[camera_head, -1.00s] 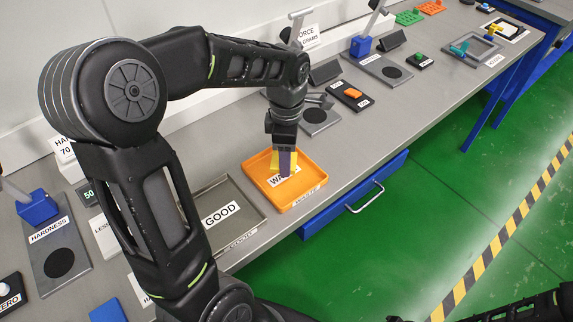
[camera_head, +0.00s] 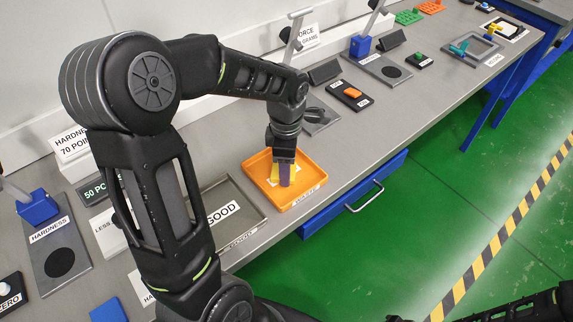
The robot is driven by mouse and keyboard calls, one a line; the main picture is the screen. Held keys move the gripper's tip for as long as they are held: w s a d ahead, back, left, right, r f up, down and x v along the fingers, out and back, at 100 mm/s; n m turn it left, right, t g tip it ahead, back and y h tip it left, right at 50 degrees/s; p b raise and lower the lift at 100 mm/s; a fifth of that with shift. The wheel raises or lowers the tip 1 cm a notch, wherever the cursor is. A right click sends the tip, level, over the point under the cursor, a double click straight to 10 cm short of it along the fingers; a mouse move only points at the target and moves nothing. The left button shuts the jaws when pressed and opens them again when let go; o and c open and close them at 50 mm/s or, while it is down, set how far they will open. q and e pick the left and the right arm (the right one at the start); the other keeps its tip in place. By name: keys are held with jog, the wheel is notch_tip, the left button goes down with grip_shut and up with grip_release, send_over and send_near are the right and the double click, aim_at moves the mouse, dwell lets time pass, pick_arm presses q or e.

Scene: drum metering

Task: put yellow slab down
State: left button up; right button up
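The yellow slab (camera_head: 273,174) is low in the orange waste tray (camera_head: 309,173), mostly hidden behind my gripper. My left gripper (camera_head: 285,181) points down into this tray, with yellow showing beside its purple-grey finger. It appears shut on the slab. Whether the slab touches the tray floor is hard to tell. Part of my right arm (camera_head: 540,305) shows at the bottom right edge; its gripper is not visible.
A grey tray labelled GOOD (camera_head: 256,226) stands just left of the orange tray. A black block with an orange button (camera_head: 351,93) and a press with a blue block (camera_head: 361,45) stand farther back. The bench's front edge lies close to the orange tray.

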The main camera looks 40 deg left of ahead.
pick_arm(q)
jog(key=o, duration=1.5)
notch_tip(320, 180, up, 12)
jog(key=shift+r, duration=0.1)
